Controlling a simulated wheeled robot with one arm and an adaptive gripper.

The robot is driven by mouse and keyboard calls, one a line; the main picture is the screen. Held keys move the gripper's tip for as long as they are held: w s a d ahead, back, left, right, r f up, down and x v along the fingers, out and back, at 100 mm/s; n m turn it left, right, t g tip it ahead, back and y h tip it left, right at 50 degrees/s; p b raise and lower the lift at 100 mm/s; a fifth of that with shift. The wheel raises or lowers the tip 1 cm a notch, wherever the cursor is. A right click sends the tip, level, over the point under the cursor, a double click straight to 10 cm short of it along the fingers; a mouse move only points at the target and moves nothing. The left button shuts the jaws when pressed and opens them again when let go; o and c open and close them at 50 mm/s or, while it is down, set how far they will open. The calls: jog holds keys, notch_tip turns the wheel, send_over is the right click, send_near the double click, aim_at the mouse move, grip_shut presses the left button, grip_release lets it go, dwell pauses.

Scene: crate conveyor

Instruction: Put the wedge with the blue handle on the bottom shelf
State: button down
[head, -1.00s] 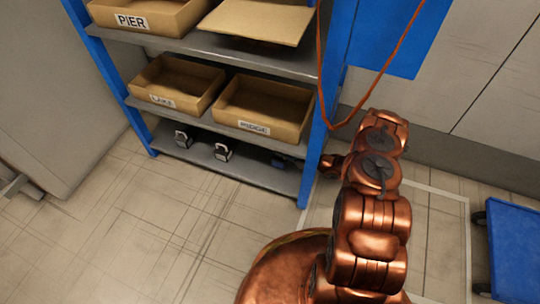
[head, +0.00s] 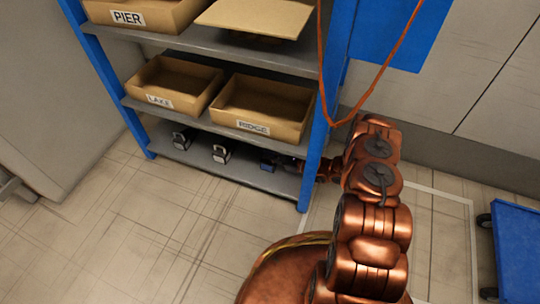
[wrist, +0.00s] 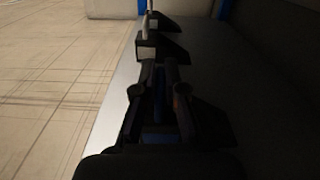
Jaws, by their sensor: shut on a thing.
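The wedge with the blue handle (head: 267,166) is at the right end of the bottom shelf (head: 232,178), just inside the right post. My gripper (head: 281,164) reaches in past that post and is shut on the wedge. In the wrist view my gripper's fingers (wrist: 158,92) stand on both sides of the blue handle (wrist: 158,130), and the dark wedge body (wrist: 212,124) shows to the right. The wedge is low over or on the shelf; I cannot tell whether it touches. The picture is dark there.
Two dark wedges with pale handles, one in the middle (head: 220,154) and one at the left (head: 180,139), stand on the same shelf. Boxes labelled LAKE (head: 160,100) and RIDGE (head: 253,127) sit above. A blue post (head: 317,140) is close to my arm. An orange cable (head: 322,75) hangs nearby.

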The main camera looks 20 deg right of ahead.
jog(key=shift+f, duration=0.1)
jog(key=c, duration=1.2)
grip_release()
jog(key=shift+c, duration=0.2)
jog(key=shift+d+r, duration=0.1)
jog(key=shift+r, duration=0.1)
jog(key=p+v, duration=0.3)
jog(key=v, duration=0.9)
